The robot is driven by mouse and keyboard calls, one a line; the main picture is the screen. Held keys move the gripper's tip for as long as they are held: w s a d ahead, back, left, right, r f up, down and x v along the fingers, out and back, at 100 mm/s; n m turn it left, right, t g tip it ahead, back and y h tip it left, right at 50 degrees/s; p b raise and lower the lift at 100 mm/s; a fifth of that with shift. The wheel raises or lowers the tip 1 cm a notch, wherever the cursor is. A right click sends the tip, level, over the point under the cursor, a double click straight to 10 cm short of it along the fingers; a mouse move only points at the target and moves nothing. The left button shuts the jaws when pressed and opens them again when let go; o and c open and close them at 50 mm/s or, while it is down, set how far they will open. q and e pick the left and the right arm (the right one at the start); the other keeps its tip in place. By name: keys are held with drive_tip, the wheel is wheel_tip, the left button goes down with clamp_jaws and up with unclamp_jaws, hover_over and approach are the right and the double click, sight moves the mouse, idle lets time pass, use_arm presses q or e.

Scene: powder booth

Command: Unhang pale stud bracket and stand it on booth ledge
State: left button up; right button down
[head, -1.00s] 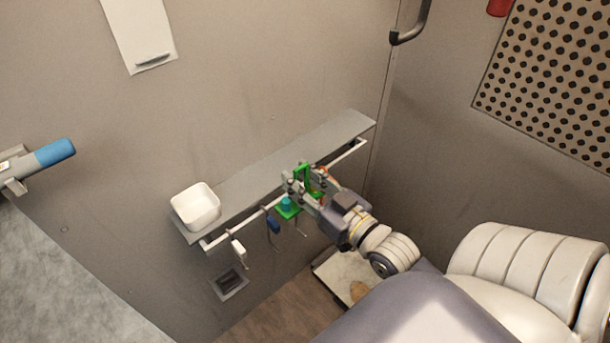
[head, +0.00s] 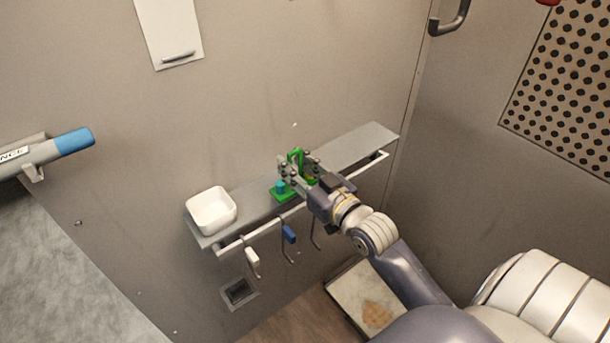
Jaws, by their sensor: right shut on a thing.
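A green bracket (head: 283,196) with a short teal stud is held in my right gripper (head: 298,172), which is shut on it. Green parts show on both sides of the fingers, and the fingers hide its middle. The bracket appears over the booth ledge (head: 361,146), near its middle; I cannot tell whether it touches the ledge. I see no other stud bracket, and this stud looks teal rather than pale. My left gripper is not in view.
A white bowl (head: 211,213) stands on the ledge's left end. A rail (head: 354,175) runs along the ledge's front, with a white-tagged hook (head: 252,256), a blue-tagged hook (head: 289,234) and a plain hook hanging. The ledge's right part is clear.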

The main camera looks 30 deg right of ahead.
drive_tip(key=w+b, duration=0.1)
drive_tip(key=w, duration=0.1)
drive_tip(key=w+f+b, duration=0.1)
drive_tip(key=w, duration=0.1)
drive_tip(key=w+f+b, duration=0.1)
drive_tip(key=w, duration=0.2)
drive_tip(key=shift+a, duration=0.35)
drive_tip(key=shift+s+f+b, duration=0.1)
drive_tip(key=shift+f+b, duration=0.4)
drive_tip(key=shift+f, duration=0.45)
drive_tip(key=c, duration=1.2)
unclamp_jaws()
drive_tip(key=shift+o, duration=0.2)
drive_tip(key=shift+f, duration=0.15)
drive_tip(key=shift+s, duration=0.1)
